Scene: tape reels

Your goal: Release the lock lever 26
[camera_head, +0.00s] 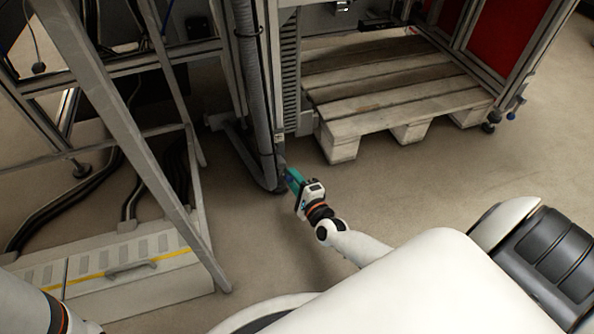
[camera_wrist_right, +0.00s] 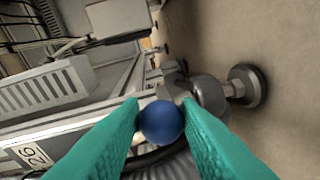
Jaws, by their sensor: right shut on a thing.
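A round blue knob (camera_wrist_right: 161,122), apparently the lock lever's handle, shows between the teal fingers of my right gripper (camera_head: 290,177) in the right wrist view. Those fingers are shut on it, one on each side. A label reading 26 (camera_wrist_right: 34,156) is on the metal frame to the left of the knob. In the head view my right gripper is low, at the foot of the grey upright; the knob cannot be made out there. The rest of the lever is mostly hidden behind the knob and fingers. My left gripper is out of view.
A wooden pallet (camera_head: 390,88) sits in the frame at the back right. A grey slanted post (camera_head: 140,145) and a step with a yellow stripe (camera_head: 105,278) stand at left. A levelling foot (camera_wrist_right: 248,86) is right of the knob. The floor around the pallet's front is clear.

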